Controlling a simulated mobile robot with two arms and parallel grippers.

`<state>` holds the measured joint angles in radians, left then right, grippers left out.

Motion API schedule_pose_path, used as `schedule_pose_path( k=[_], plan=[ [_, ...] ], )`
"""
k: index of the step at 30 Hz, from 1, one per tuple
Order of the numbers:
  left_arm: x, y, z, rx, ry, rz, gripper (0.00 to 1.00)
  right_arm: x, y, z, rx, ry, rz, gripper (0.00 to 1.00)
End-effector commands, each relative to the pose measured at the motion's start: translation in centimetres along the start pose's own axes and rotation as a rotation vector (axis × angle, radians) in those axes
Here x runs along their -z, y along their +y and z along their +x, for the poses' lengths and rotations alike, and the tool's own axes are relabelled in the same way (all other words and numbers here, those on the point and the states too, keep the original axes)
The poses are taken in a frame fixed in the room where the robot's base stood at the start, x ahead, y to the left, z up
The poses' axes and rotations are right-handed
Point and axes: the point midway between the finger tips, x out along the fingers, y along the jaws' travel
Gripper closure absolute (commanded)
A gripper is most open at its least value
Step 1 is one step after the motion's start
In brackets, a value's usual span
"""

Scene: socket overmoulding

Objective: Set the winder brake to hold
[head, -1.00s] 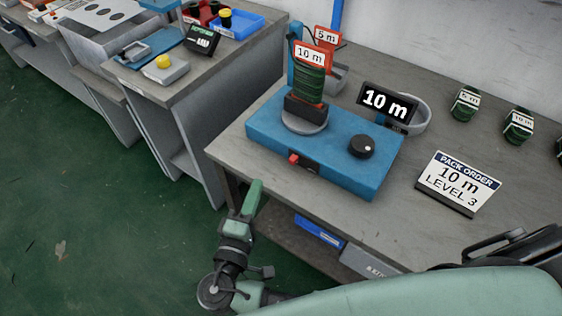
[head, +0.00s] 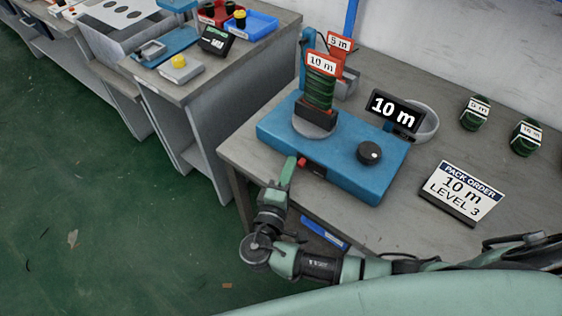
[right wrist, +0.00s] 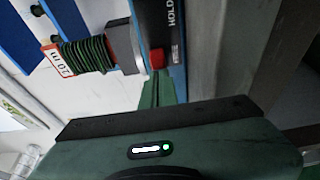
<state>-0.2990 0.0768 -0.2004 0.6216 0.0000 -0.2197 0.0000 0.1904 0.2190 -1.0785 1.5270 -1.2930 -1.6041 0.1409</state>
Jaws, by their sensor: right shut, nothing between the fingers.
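The blue winder (head: 345,165) sits on the bench, with a green cable coil (head: 319,88) upright on its grey turntable. Its red brake knob (head: 302,162) is at the left end of a dark front panel. In the right wrist view the red knob (right wrist: 157,58) sits beside a small unreadable label, away from the HOLD label (right wrist: 172,14). My right gripper (head: 289,163) is shut and empty, its fingertips right by the knob. In the wrist view the fingers (right wrist: 160,90) end close to the knob; I cannot tell whether they touch. My left gripper is not in view.
A black dial (head: 369,152) is on the winder's top right. A 10 m display (head: 395,110) stands behind it, and a pack order sign (head: 463,192) reads 10 m, level 3. Green coils (head: 475,113) lie further right. A second bench (head: 180,92) stands left.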

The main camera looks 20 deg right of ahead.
Motion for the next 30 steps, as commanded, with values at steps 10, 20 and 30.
schedule_pose_path(
  k=[10,20,30],
  plan=[
    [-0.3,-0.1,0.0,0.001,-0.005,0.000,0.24,-0.2,-0.1,-0.1,0.001,0.000,0.000,1.00],
    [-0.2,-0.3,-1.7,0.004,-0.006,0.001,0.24,-4.5,0.0,-1.6,0.003,0.000,-0.003,1.00],
    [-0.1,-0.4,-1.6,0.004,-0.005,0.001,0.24,-4.9,-0.1,-1.6,0.000,-0.006,-0.003,1.00]
  ],
)
